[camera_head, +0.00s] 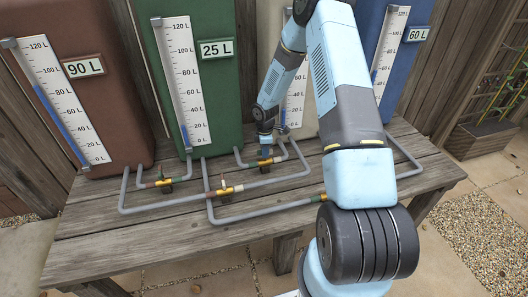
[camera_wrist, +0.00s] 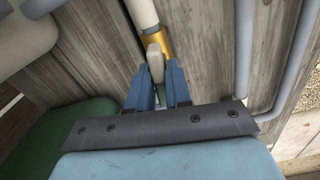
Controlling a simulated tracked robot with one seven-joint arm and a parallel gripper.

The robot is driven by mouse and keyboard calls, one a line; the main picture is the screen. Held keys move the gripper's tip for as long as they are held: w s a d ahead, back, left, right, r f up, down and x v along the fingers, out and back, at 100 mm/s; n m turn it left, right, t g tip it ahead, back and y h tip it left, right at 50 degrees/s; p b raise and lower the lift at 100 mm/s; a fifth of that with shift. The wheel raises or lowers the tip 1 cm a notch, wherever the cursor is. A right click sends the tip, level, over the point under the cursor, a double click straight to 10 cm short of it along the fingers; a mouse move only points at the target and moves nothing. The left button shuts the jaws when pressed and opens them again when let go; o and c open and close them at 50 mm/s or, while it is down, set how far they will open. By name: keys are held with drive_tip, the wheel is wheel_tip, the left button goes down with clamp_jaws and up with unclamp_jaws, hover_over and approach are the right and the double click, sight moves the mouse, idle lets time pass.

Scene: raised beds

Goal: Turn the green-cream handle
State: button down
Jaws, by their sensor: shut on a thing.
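The green-cream valve sits on the grey pipe between the green and cream tanks. In the wrist view its brass body (camera_wrist: 163,44) shows with a cream band (camera_wrist: 143,13) above it and a bit of green between my fingers. Its pale handle (camera_wrist: 155,56) stands between the blue fingertips of my gripper (camera_wrist: 157,76), which is shut on it. In the head view my gripper (camera_head: 265,150) points down onto this valve (camera_head: 264,161) and hides most of its handle.
Other valves are the red-green one (camera_head: 162,183), a red-cream one (camera_head: 223,190) and one at the right (camera_head: 320,198). The red tank (camera_head: 100,130) reads 90 L, the green tank (camera_head: 222,120) 25 L, the blue tank (camera_head: 405,70) 60 L. Low pipes cross the wooden table (camera_head: 150,245).

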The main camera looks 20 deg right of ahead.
drive_tip(key=m, duration=0.4)
drive_tip(key=shift+w+a, duration=0.1)
drive_tip(key=m, duration=0.8)
drive_tip(key=shift+m, duration=1.8)
drive_tip(key=c, duration=1.1)
unclamp_jaws()
wheel_tip(320, 180, up, 14)
drive_tip(key=shift+f, duration=0.15)
